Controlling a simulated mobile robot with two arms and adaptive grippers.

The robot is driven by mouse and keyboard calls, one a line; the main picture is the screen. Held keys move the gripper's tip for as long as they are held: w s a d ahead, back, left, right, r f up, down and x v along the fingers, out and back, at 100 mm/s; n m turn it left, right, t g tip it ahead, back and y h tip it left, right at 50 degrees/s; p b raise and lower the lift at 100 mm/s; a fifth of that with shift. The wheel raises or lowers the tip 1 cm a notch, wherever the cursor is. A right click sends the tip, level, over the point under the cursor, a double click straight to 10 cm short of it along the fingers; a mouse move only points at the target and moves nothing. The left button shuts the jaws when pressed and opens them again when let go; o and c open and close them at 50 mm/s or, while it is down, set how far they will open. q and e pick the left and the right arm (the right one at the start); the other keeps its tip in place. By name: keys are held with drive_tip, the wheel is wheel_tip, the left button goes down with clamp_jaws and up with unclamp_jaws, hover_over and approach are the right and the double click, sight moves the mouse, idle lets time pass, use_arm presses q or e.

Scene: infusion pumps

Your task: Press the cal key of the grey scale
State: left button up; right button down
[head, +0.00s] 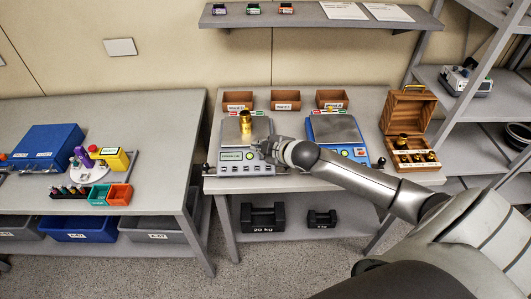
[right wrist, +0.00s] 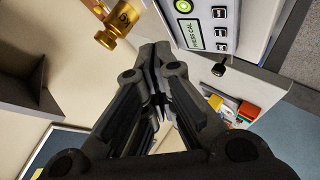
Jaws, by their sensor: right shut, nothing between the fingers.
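The grey scale (head: 230,169) stands on the middle table with a brass weight (head: 245,122) upright on its pan. In the right wrist view, the scale's front panel (right wrist: 208,24) has a green display (right wrist: 193,34) that appears to read "PRESS CAL". A round green-ringed item (right wrist: 183,6) and a row of small keys (right wrist: 220,33) are beside the display; their labels are too small to read. The weight (right wrist: 118,22) also shows there. My right gripper (head: 259,147) is shut and empty, over the right front of the grey scale, its fingertips (right wrist: 157,60) apart from the panel. My left gripper is not in view.
A blue scale (head: 335,130) stands to the right, partly behind my right arm. An open wooden weight box (head: 408,110) is farther right. Three wooden bins (head: 285,100) line the table's back. Dark weights (head: 262,217) sit on the shelf below.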

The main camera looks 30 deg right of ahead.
drive_tip(key=shift+w+d+r, duration=0.3)
drive_tip(key=shift+w+d, duration=0.1)
drive_tip(key=shift+d, duration=0.1)
drive_tip(key=shift+w+d+r, duration=0.3)
drive_tip(key=shift+w+d, duration=0.1)
drive_tip(key=shift+d, duration=0.1)
drive_tip(key=shift+a, duration=0.1)
drive_tip(key=shift+f, duration=0.1)
drive_tip(key=f+b, duration=0.2)
drive_tip(key=w+f+b, duration=0.1)
drive_tip(key=f+b, duration=0.2)
drive_tip(key=d+f+b, duration=0.1)
drive_tip(key=f+b, duration=0.1)
drive_tip(key=shift+w+d+f+b, duration=0.1)
drive_tip(key=shift+w+f+b, duration=0.15)
drive_tip(key=shift+w+b, duration=0.1)
drive_tip(key=shift+w+f, duration=0.15)
drive_tip(key=shift+f, duration=0.25)
drive_tip(key=shift+w+d+f+b, duration=0.1)
drive_tip(key=shift+f+b, duration=0.2)
drive_tip(key=shift+f, duration=0.1)
